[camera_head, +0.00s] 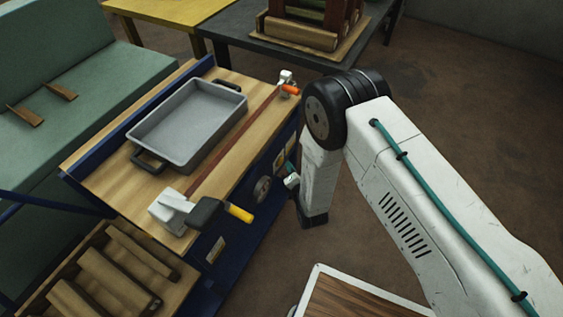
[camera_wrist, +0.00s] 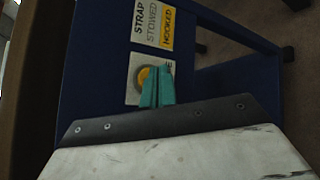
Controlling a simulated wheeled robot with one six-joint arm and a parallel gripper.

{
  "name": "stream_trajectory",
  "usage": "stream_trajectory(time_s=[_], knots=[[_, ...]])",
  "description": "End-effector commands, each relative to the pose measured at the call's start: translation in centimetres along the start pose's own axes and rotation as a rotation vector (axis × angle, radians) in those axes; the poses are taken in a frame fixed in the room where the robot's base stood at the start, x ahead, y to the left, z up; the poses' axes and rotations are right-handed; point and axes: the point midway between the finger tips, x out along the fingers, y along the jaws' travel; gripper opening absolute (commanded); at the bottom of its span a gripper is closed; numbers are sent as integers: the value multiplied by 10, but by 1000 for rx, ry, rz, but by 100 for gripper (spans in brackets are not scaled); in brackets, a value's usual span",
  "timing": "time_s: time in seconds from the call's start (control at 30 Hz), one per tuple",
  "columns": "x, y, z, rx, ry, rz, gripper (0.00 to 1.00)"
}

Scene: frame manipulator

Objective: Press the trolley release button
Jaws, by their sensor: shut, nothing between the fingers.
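The trolley (camera_head: 245,235) is a dark blue frame with a wooden top. In the wrist view its blue side panel (camera_wrist: 100,70) carries a pale plate (camera_wrist: 133,92) with a round yellow button (camera_wrist: 144,76) in a grey ring. My gripper's teal fingers (camera_wrist: 160,75) are together and empty. They cover the right part of the button and plate. I cannot tell whether the tips touch the button. In the head view my gripper (camera_head: 291,174) is low beside the trolley's right side, close to its plates.
A label reading STRAP STOWED HOOKED (camera_wrist: 155,22) has HOOKED on yellow. A wood-topped surface (camera_head: 350,297) stands near the front.

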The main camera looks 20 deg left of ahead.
Motion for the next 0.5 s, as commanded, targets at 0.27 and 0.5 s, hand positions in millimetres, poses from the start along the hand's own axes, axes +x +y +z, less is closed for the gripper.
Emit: stream_trajectory(time_s=[0.27, 0.5], knots=[[0, 0, 0, 0, 0, 0, 0], [4, 4, -4, 0, 1, 0, 0]])
